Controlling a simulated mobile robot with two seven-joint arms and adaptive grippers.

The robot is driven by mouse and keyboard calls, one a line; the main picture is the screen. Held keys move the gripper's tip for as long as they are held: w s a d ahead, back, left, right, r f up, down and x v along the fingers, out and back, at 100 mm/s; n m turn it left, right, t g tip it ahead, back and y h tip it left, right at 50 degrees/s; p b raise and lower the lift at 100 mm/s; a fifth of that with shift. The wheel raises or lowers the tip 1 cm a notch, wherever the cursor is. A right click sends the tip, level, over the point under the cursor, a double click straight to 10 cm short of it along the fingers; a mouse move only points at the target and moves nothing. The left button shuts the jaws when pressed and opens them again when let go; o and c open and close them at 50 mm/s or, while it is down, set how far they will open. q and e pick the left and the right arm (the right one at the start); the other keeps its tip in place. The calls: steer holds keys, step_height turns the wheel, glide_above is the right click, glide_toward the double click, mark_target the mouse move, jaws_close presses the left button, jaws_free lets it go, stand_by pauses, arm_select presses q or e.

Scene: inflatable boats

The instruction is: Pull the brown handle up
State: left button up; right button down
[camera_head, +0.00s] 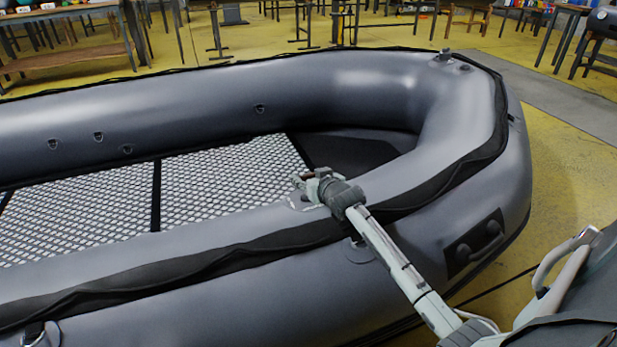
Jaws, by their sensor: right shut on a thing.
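A grey inflatable boat (330,95) fills most of the head view, with a pale patterned floor inside. My right arm reaches in from the lower right, over the boat's near tube. My right gripper (304,186) is at the inner edge of that tube and is shut on the brown handle (297,180). Only a small brown bit of the handle shows at the fingertips; the gripper hides the rest. How far the handle is raised cannot be told. My left gripper is not in view.
A black patch with a grab handle (478,243) is on the boat's outer side, right of my arm. A wooden workbench (70,58) and other tables stand behind the boat. Yellow floor (567,150) is open at the right.

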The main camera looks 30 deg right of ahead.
steer(key=shift+w+r, duration=0.15)
steer(key=shift+r, duration=0.25)
steer(key=c, duration=0.9)
jaws_free()
steer(key=shift+o, duration=1.3)
steer(key=shift+f, duration=0.15)
steer(key=shift+s, duration=0.2)
steer(key=v, duration=1.1)
steer(key=shift+s, duration=0.4)
steer(key=shift+a, duration=0.1)
